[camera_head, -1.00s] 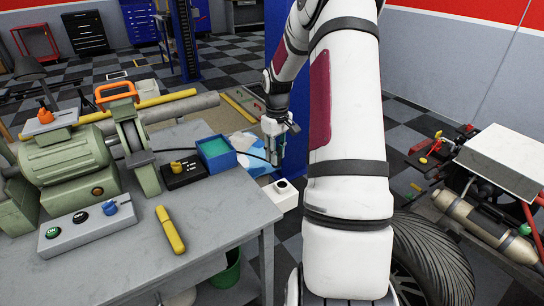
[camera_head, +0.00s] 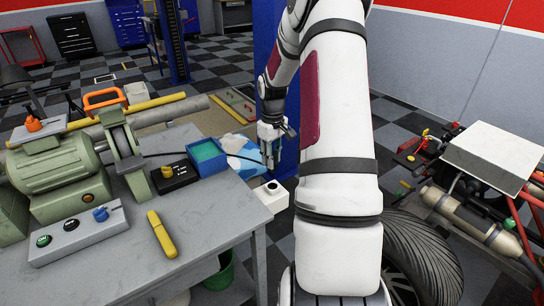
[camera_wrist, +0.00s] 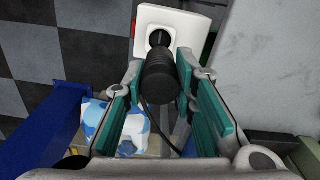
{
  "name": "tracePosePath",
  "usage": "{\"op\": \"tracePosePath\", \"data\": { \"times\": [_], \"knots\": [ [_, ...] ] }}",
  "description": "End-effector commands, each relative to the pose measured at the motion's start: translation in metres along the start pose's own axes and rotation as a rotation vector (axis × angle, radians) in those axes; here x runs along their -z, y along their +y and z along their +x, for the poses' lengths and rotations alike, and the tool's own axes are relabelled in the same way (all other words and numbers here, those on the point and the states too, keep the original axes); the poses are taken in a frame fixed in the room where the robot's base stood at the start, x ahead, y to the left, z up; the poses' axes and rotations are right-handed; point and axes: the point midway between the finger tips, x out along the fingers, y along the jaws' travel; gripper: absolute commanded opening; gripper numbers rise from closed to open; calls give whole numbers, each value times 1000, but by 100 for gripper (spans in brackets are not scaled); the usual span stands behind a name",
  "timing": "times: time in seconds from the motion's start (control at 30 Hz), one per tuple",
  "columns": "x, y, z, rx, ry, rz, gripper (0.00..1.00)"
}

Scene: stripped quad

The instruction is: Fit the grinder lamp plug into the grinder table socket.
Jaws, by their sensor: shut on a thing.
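The grinder lamp plug (camera_wrist: 160,78) is a black ribbed cylinder between my fingertips in the wrist view. My gripper (camera_wrist: 160,86) is shut on it, with a teal-padded finger on each side. The grinder table socket (camera_wrist: 178,22) is a white block with a dark round hole, just beyond the plug. The plug's narrower front end overlaps the hole in this view; I cannot tell whether it has entered. In the head view my gripper (camera_head: 270,143) is above the white socket (camera_head: 272,197) at the table's right edge, with a visible gap. The plug is hard to make out there.
The grey table (camera_head: 205,235) carries a green grinder (camera_head: 65,175), a blue tray (camera_head: 207,157), a black switch box (camera_head: 174,178) and a yellow tool (camera_head: 162,234). A blue post (camera_head: 284,100) stands close behind the gripper.

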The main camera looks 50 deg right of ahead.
Motion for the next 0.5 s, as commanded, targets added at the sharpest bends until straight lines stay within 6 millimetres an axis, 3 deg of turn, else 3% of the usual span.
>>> {"op": "tracePosePath", "data": {
  "times": [0.5],
  "knots": [
    [0, 0, 44, -1, -2, -58, 0]
  ]
}}
